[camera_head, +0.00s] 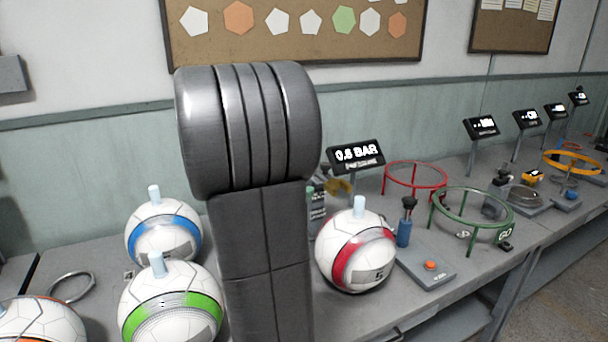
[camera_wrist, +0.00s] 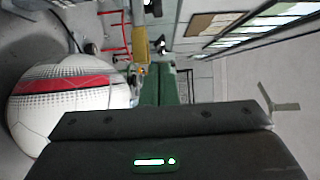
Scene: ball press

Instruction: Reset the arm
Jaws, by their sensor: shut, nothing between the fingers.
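My gripper (camera_wrist: 160,122) shows in the wrist view as a wide dark body across the bottom, with a small green light. It is shut and holds nothing. In the head view my grey arm stands upright in the middle and hides part of the bench; the gripper does not show there. A white ball with a red band (camera_head: 357,250) sits on the bench right of my arm. A ball with a red band (camera_wrist: 70,100) also shows at left in the wrist view, apart from the gripper.
Blue-banded (camera_head: 163,232) and green-banded (camera_head: 172,300) balls sit left of my arm. A red ring stand (camera_head: 415,164), a green ring stand (camera_head: 470,192) and a display reading 0.5 BAR (camera_head: 356,157) stand to the right. A loose metal ring (camera_head: 72,287) lies at left.

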